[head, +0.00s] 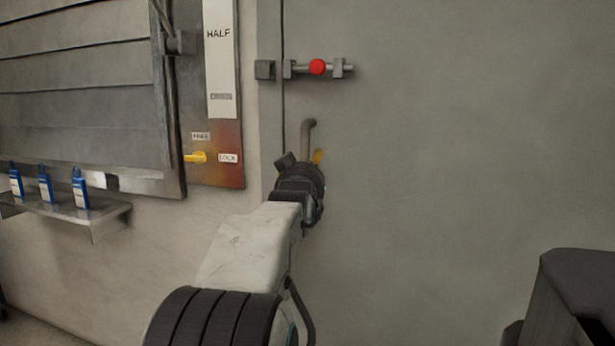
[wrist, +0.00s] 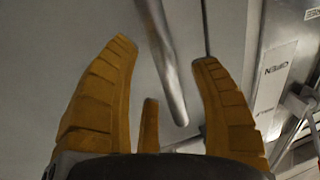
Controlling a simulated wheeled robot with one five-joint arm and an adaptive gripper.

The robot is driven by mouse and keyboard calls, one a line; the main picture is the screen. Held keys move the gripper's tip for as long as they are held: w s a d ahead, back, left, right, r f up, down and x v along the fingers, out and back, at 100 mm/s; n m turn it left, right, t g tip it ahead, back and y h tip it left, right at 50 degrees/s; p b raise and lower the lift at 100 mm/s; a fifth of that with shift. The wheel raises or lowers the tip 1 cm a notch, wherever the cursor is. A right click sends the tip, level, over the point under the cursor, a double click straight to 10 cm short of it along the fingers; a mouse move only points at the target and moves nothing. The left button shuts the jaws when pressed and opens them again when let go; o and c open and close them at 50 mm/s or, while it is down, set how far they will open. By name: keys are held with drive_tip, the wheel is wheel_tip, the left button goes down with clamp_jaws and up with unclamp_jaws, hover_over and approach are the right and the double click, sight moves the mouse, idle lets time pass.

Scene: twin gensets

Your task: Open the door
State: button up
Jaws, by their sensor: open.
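The door (head: 450,150) is a plain grey panel, its left edge marked by a dark vertical seam. Its handle (head: 308,128) is a grey bar with a bent top; its lower part is hidden behind my arm. Above it is a sliding bolt (head: 342,68) with a red knob (head: 317,67); no bar shows across the gap to the catch (head: 264,70) on the left. My gripper (head: 318,157) is just below the visible handle, mostly hidden by my wrist. In the wrist view my gripper (wrist: 165,52) is open, and the handle bar (wrist: 170,75) appears between its yellow fingers; contact cannot be told.
Left of the door is a louvred panel (head: 80,90) with a lever and a plate marked HALF (head: 220,60).

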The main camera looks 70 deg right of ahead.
drive_tip(key=shift+x, duration=1.35)
clamp_jaws()
